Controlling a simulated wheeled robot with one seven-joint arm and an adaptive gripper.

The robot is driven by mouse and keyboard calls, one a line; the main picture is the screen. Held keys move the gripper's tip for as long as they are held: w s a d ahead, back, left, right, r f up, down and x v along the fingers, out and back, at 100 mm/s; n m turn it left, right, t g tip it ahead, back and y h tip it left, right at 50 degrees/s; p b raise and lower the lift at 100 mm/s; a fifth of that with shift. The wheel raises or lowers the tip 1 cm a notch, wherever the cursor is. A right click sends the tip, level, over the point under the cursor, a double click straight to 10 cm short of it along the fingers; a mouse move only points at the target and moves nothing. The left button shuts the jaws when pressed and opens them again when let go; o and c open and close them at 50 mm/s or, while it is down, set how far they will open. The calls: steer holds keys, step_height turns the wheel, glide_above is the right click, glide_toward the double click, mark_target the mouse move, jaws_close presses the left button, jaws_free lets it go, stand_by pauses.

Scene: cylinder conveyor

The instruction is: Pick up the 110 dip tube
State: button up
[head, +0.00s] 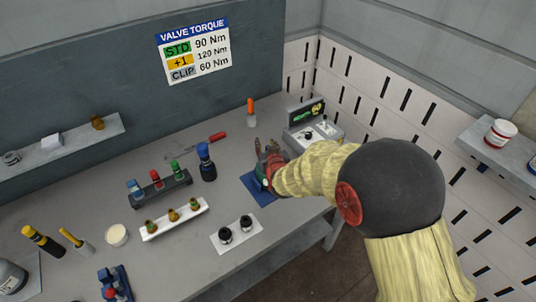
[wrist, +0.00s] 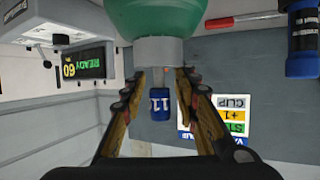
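In the wrist view, which is upside down, a small blue piece marked "11", its label partly unreadable (wrist: 160,106), shows between the fingers of my gripper (wrist: 162,74). I take it for the 110 dip tube's tag. A grey neck (wrist: 160,50) on a rounded green body (wrist: 160,18) lies just beyond the fingertips. The fingers are apart, with gaps on both sides of the blue piece. In the head view, my gripper (head: 266,162) is over a blue mat (head: 257,192), and its wrist hides most of the green body.
A grey device with a lit display (head: 312,128) stands close behind my gripper. A white block with two black caps (head: 236,236) is in front.

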steer(key=shift+w+f, duration=0.1)
steer(key=shift+w, duration=0.2)
steer(key=shift+c, duration=0.7)
jaws_close()
